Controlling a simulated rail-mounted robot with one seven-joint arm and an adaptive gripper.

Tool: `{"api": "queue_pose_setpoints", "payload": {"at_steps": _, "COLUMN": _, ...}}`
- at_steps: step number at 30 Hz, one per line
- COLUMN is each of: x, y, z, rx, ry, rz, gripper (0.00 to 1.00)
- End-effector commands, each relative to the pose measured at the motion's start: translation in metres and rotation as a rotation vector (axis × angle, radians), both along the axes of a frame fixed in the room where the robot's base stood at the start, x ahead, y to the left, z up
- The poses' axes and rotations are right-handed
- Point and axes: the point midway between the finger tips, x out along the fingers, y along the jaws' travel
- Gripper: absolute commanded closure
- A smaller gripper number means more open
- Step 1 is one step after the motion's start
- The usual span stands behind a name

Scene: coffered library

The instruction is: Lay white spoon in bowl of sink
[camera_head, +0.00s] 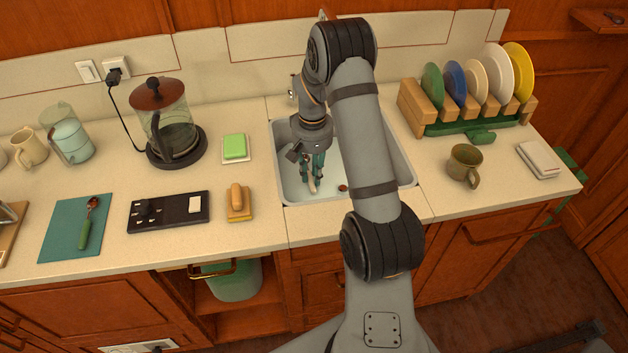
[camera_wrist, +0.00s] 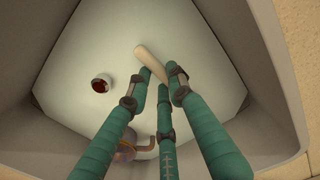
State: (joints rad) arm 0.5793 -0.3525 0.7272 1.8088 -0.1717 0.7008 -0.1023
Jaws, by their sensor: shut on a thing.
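My gripper (camera_head: 313,178) reaches down inside the sink (camera_head: 290,196), left of its middle in the head view. Its teal fingers also show in the wrist view (camera_wrist: 155,84). They are shut on the white spoon (camera_wrist: 150,61), a pale piece of which sticks out past the fingertips over the pale sink floor. A pale tip of the spoon shows below the fingers in the head view (camera_head: 312,187). The rest of the spoon is hidden by the fingers. I cannot tell whether the spoon touches the sink floor.
A small dark red round thing (camera_head: 343,188) lies on the sink floor, right of my gripper. A green sponge (camera_head: 235,147) and a yellow-brown brush (camera_head: 238,200) lie left of the sink. A dish rack (camera_head: 440,127) with plates and a brown mug (camera_head: 464,164) stand to the right.

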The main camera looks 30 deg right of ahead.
Motion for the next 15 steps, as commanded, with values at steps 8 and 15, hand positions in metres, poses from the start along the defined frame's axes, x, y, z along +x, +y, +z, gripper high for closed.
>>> {"api": "queue_pose_setpoints", "payload": {"at_steps": 8, "x": -0.001, "y": 0.0, "z": -0.032, "rx": 0.001, "ry": 0.002, "rz": -0.001, "gripper": 1.0}}
{"api": "queue_pose_setpoints", "payload": {"at_steps": 15, "x": 0.0, "y": 0.0, "z": -0.033, "rx": 0.0, "ry": 0.0, "rz": -0.001, "gripper": 1.0}}
